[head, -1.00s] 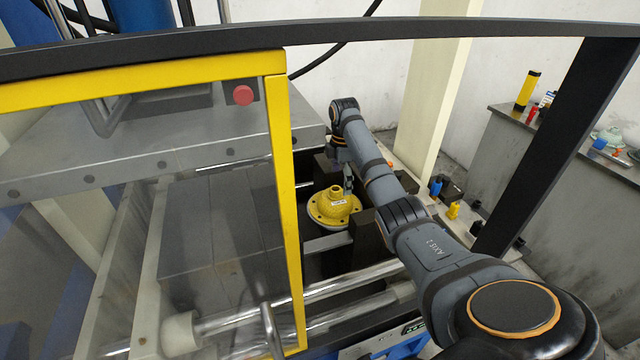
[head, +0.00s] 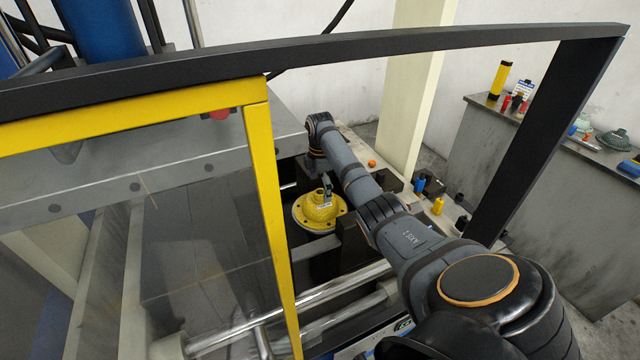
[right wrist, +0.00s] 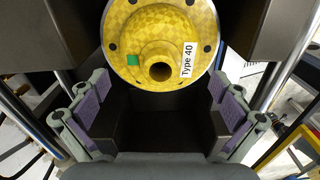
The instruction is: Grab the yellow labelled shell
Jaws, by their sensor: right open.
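The yellow labelled shell (head: 320,208) is a round flanged piece with a raised neck, standing inside the press in the head view. In the right wrist view the shell (right wrist: 142,28) shows its round flange, a central bore, a green square and a white label reading "Type 40". My right gripper (right wrist: 156,112) is open, with purple-padded fingers wide apart to the left and right, below the shell in the picture. Nothing is between the pads. In the head view part of my right gripper (head: 327,187) shows beside the shell's neck. My left gripper is not in view.
The yellow-framed press door (head: 268,190) stands at the left. A black frame bar (head: 400,42) crosses above. Dark blocks (head: 357,243) and steel rods (head: 340,290) are close around the shell. A side bench (head: 470,105) holds several small items.

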